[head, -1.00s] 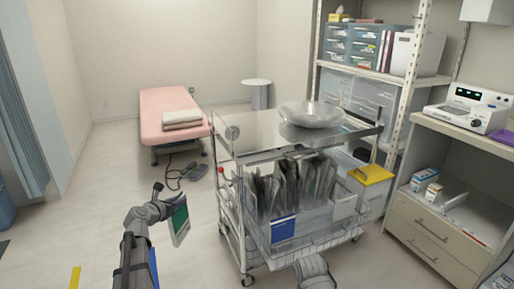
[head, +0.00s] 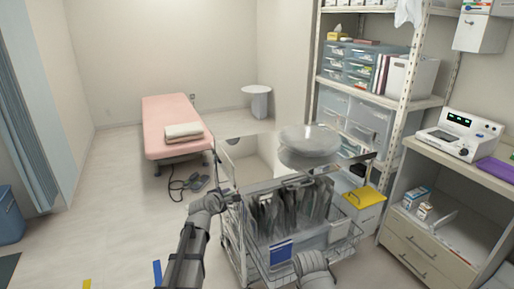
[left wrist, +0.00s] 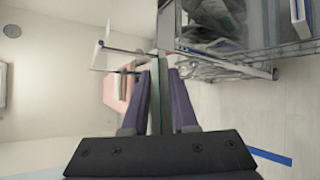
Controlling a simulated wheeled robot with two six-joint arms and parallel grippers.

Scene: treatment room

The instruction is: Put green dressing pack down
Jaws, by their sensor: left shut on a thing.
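The green dressing pack (left wrist: 157,92) is seen edge-on in the left wrist view, a thin pale and green slab between two dark fingers. My left gripper (left wrist: 160,76) is shut on it. In the head view my left gripper (head: 230,197) is at the left side of the steel trolley (head: 238,168), near its top edge. I cannot make out the pack there, nor tell whether it touches the trolley. A grey part of my right arm shows at the bottom, but its fingers are out of view.
A shiny bowl (head: 309,142) stands on the right of the trolley top; the left part is clear. Below, a wire basket (head: 335,252) holds dark packs and a blue box (head: 281,251). Shelves (head: 385,100) stand behind right. A pink couch (head: 174,118) is at the back.

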